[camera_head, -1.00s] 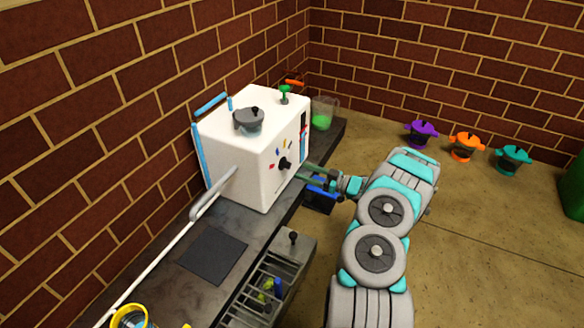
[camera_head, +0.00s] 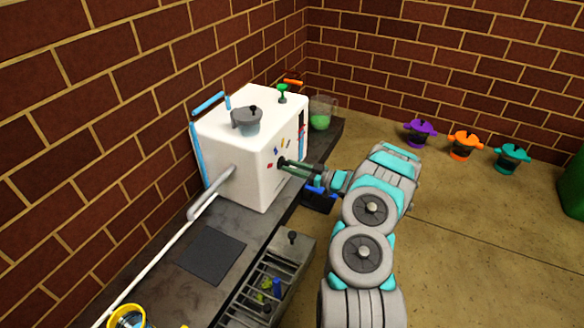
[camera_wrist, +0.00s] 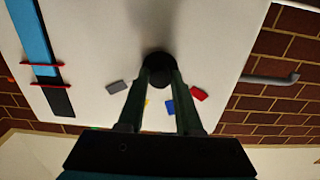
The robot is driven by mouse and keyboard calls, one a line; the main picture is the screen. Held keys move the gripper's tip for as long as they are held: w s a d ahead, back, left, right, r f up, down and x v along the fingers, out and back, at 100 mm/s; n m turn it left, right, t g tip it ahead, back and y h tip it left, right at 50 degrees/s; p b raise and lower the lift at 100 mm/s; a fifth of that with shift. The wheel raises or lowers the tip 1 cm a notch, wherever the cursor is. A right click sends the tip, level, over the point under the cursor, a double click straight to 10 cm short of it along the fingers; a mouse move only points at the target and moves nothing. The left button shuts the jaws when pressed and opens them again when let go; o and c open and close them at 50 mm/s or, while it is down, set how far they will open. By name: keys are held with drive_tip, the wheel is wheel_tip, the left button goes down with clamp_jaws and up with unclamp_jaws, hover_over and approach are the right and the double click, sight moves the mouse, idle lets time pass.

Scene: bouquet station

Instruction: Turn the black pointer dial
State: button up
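The black pointer dial (camera_wrist: 158,68) is on the front face of the white box-shaped machine (camera_head: 232,165). Coloured marks in grey, yellow, blue and red lie around the dial in the wrist view. My gripper (camera_head: 287,164) reaches the dial from the right in the head view and hides most of it. In the wrist view my gripper's (camera_wrist: 159,74) two dark green fingers are apart, with their tips at the dial's two sides. I cannot tell whether they press on it. The dial's pointer direction is hidden.
A grey pipe-like handle (camera_head: 213,192) sticks out of the machine. A blue slider strip (camera_wrist: 32,42) is beside the dial. A grey lidded pot (camera_head: 246,122) and green knob (camera_head: 283,93) are on top. A jar of green liquid (camera_head: 320,120) stands behind.

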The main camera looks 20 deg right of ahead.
clamp_jaws()
drive_tip(key=shift+r+n+p, duration=0.1)
drive_tip(key=shift+n+p, duration=0.2)
drive_tip(key=shift+p, duration=0.05)
drive_tip(key=n+b, duration=0.2)
drive_tip(key=n, duration=2.1)
drive_tip(key=shift+n, duration=0.3)
idle(0.3)
